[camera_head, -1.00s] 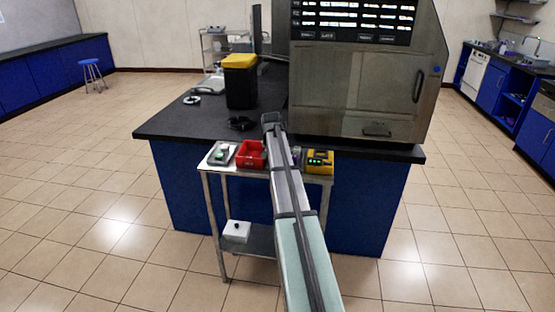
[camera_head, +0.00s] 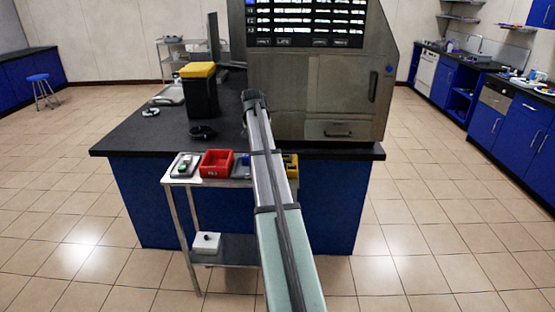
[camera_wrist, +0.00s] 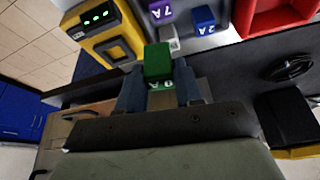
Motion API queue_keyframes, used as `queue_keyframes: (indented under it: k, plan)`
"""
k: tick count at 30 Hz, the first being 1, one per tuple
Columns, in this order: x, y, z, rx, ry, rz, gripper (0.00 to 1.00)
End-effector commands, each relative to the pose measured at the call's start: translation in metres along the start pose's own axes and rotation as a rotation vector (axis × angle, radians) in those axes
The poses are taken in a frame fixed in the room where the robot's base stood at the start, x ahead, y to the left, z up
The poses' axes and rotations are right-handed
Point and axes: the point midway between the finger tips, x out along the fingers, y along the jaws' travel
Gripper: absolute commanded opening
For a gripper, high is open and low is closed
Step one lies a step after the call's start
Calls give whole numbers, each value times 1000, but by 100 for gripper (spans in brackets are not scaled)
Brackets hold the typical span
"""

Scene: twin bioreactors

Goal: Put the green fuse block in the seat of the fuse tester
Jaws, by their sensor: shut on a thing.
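The green fuse block (camera_wrist: 158,62) is held between the fingers of my gripper (camera_wrist: 160,88) in the wrist view. The block has white lettering on its near face. The yellow fuse tester (camera_wrist: 92,46) is beyond and left of the block, apart from it in the picture. It has green lights on a dark panel and a dark seat area (camera_wrist: 118,50).
A purple block (camera_wrist: 160,10) and a blue block (camera_wrist: 204,16) sit on a grey tray beside the tester. A red bin (camera_head: 216,164) and a grey tray (camera_head: 174,171) stand left on the small metal cart (camera_head: 192,225). The dark bench stands behind it.

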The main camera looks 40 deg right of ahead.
Motion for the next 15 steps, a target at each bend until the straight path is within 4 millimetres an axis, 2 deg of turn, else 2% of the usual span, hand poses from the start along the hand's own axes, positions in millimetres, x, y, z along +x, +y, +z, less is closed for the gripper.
queue_keyframes:
  k: [1,6,12,15]
  plan:
    - [0,19,-10,23,1,9,6]
    - [0,65,-33,75,1,31,5]
    - [-2,98,-52,95,1,39,5]
    - [-5,101,-60,54,1,22,5]
